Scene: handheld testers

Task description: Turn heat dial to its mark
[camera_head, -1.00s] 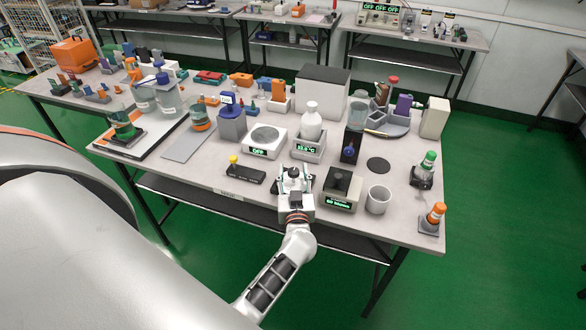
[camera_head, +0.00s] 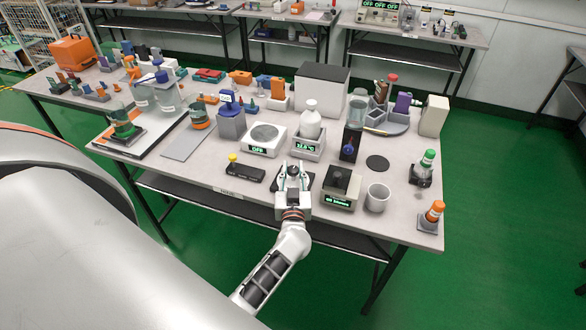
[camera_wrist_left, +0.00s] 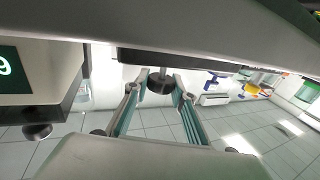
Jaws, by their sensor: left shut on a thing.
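The heat dial is a small dark round knob (camera_wrist_left: 160,82) on a dark block (camera_wrist_left: 195,56) in the left wrist view. My left gripper (camera_wrist_left: 158,86) has its two fingers closed on the knob's sides. In the head view my left gripper (camera_head: 292,172) is at the front edge of the table, over a low black unit (camera_head: 279,182). The gripper mostly hides the knob there, and I cannot make out its mark. My right gripper is not in view.
A black unit with a yellow knob (camera_head: 245,171) is to the left. A white scale (camera_head: 264,139) is behind.

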